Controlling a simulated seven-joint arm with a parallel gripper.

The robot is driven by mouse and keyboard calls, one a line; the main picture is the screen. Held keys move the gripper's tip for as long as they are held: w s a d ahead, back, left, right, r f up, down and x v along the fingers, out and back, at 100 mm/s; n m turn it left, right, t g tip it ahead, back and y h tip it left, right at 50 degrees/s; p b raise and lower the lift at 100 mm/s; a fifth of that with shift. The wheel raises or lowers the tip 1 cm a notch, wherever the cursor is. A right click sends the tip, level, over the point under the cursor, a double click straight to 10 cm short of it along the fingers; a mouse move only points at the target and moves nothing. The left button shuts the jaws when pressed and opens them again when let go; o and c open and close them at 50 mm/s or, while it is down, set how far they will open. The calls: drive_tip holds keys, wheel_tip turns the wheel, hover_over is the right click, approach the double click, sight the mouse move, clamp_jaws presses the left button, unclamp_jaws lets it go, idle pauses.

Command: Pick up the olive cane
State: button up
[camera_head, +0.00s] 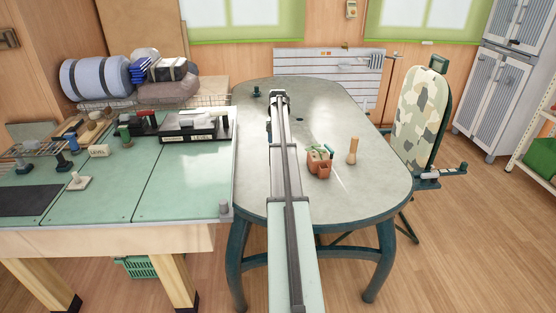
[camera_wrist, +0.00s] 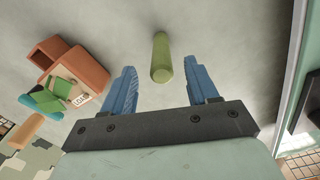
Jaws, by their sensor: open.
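The olive cane (camera_wrist: 160,52) is a short olive-green cylinder in the upper middle of the wrist view. Its round end face points toward the camera, and it seems to stand upright on the grey table. My gripper (camera_wrist: 160,75) has its two blue fingers spread wide, with nothing held. The cane shows in the gap between the fingers and beyond it, clear of both in the picture. In the head view the end of my arm (camera_head: 279,100) is over the table (camera_head: 345,195). The cane and fingertips are hidden there behind the arm.
A terracotta box (camera_head: 318,167) with green items stands right of my arm; in the wrist view it is left of the fingers (camera_wrist: 85,70). A wooden peg (camera_head: 352,150) stands beside it. A small dark-green object (camera_head: 256,92) is near the table's far left edge. A green workbench (camera_head: 185,180) adjoins at left.

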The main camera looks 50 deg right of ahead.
drive_tip(key=shift+w+d+f, duration=0.1)
drive_tip(key=shift+d+f, duration=0.05)
drive_tip(key=shift+f, duration=1.4)
drive_tip(key=shift+w+d+f, duration=0.1)
drive_tip(key=shift+f, duration=1.4)
clamp_jaws()
